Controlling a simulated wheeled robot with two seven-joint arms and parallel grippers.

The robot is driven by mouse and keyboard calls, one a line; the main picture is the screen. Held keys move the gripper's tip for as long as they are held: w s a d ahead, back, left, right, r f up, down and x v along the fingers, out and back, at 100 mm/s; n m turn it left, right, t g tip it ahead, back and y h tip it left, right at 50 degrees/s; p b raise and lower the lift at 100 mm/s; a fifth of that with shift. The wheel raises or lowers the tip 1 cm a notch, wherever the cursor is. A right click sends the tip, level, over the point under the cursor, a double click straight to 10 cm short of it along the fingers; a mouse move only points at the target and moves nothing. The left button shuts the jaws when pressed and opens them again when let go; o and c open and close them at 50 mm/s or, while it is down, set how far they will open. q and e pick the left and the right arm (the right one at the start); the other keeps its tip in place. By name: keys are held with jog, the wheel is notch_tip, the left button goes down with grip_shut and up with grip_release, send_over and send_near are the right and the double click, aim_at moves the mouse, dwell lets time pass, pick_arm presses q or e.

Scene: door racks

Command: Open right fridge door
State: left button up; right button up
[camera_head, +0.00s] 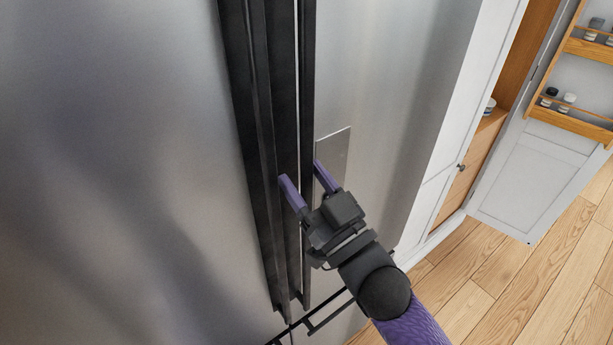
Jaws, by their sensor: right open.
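The right fridge door (385,75) is brushed steel and looks shut beside the wide left fridge door (110,150). Long dark vertical handles run along the seam, with the right handle (307,85) a narrow dark bar on the right side. My right gripper (300,171) is open, with its purple fingers on either side of the right handle in the picture. Whether the fingers touch the handle I cannot tell. The gripper's body hides part of the door behind it. My left gripper is not in view.
A flat pale panel (335,147) sits on the right door beside the fingers. White cabinetry (470,105) stands to the right of the fridge, with an open cabinet door (520,180) carrying wooden racks (570,119) of small jars. The wooden floor (500,285) at lower right is clear.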

grip_shut()
dwell(1.3)
